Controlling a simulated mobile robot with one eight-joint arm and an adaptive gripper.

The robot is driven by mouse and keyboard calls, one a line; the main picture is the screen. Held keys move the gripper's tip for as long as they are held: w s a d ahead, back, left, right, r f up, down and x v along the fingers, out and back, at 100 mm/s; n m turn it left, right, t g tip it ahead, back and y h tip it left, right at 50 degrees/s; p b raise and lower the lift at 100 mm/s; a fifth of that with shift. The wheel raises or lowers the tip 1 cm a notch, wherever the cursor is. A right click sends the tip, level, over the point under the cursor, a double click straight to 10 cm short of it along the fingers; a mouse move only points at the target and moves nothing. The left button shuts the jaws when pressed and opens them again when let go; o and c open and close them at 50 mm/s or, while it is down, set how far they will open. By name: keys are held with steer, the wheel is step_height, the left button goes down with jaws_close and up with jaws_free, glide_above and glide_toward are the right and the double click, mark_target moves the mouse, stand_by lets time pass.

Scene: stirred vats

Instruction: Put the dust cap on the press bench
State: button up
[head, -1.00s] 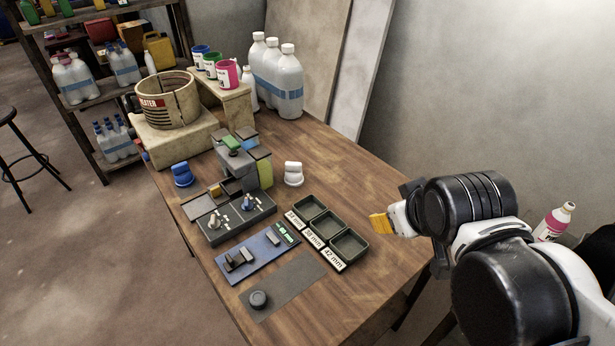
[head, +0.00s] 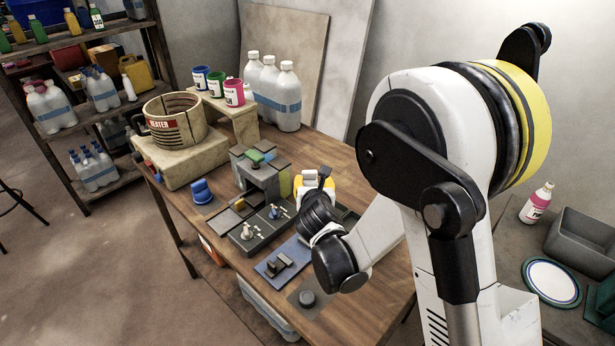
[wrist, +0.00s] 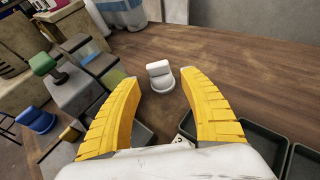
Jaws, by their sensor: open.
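A white stepped cap (wrist: 160,76) stands on the wooden table, ahead of and between my fingers in the wrist view. A blue cap of like shape (head: 202,191) stands left of the grey press (head: 262,178), which has a green button on top. A dark round piece (head: 307,298) lies on a grey mat at the table's near end. I cannot tell for certain which of these is the dust cap. My gripper (wrist: 160,88) is open and empty, its yellow fingers to either side of the white cap and apparently short of it. The head view shows my gripper (head: 312,187) just before the white cap.
Dark open trays (wrist: 258,145) lie right of my gripper. A dark fixture (head: 258,232) and a blue plate (head: 283,259) lie in front of the press. Bottles (head: 274,92), paint pots and a heater ring (head: 175,122) stand at the back. The table right of the white cap is clear.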

mark_target(309, 171)
steer(key=shift+n, duration=0.4)
steer(key=b+x, duration=0.1)
steer(key=x, duration=0.2)
steer(key=b+x, duration=0.1)
steer(key=x, duration=0.3)
steer(key=b+x, duration=0.2)
steer(key=x, duration=0.1)
steer(key=shift+w+a+f, duration=0.25)
steer(key=shift+a+f, duration=0.05)
steer(key=shift+a, duration=0.05)
steer(key=shift+w, duration=0.25)
steer(key=c, duration=0.8)
steer(key=shift+c, duration=0.5)
steer(key=shift+r, duration=0.15)
